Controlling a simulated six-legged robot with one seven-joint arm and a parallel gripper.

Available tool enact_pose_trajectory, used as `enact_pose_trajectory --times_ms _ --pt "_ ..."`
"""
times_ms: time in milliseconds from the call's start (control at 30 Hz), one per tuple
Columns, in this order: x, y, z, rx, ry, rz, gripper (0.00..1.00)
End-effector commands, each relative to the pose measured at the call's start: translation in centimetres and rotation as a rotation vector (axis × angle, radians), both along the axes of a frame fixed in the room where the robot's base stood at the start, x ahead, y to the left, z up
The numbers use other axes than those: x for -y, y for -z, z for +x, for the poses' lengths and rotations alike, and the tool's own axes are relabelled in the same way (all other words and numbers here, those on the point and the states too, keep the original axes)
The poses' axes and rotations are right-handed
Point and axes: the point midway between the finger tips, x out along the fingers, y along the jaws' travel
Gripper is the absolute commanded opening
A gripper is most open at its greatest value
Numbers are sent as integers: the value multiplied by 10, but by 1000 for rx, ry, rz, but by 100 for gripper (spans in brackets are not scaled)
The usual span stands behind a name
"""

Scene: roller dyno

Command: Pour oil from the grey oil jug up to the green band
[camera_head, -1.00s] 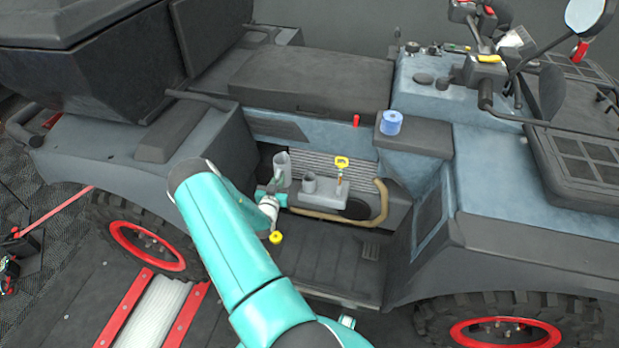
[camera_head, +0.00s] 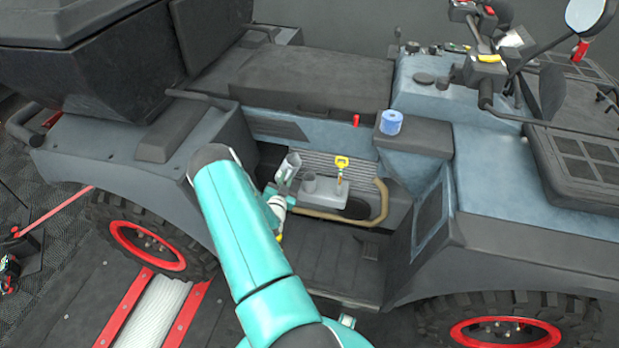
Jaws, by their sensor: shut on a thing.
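The grey oil jug (camera_head: 288,167) is in the head view, in the vehicle's open side bay. It is tilted with its top leaning right, toward the short grey filler neck (camera_head: 309,184). My gripper (camera_head: 273,191) is shut on the jug from the lower left; my teal arm hides part of this area. The neck stands on a light grey tank (camera_head: 325,198). A yellow-handled dipstick (camera_head: 341,163) stands upright on the tank, right of the neck. I cannot make out the green band, any oil stream or the oil level.
A tan curved hose (camera_head: 383,202) runs around the tank's right and front. A blue roll (camera_head: 391,122) sits on the ledge above right. A dark footboard (camera_head: 325,260) lies below. The seat (camera_head: 310,82) overhangs behind the bay.

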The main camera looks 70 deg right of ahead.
Motion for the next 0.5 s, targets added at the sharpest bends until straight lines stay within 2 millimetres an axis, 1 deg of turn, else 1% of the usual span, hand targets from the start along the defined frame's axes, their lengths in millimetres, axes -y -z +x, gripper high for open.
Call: enact_pose_trajectory --times_ms 333,500 --pt "5 3 -18 219 3 50 0" --pt "5 -6 -19 329 2 74 0"
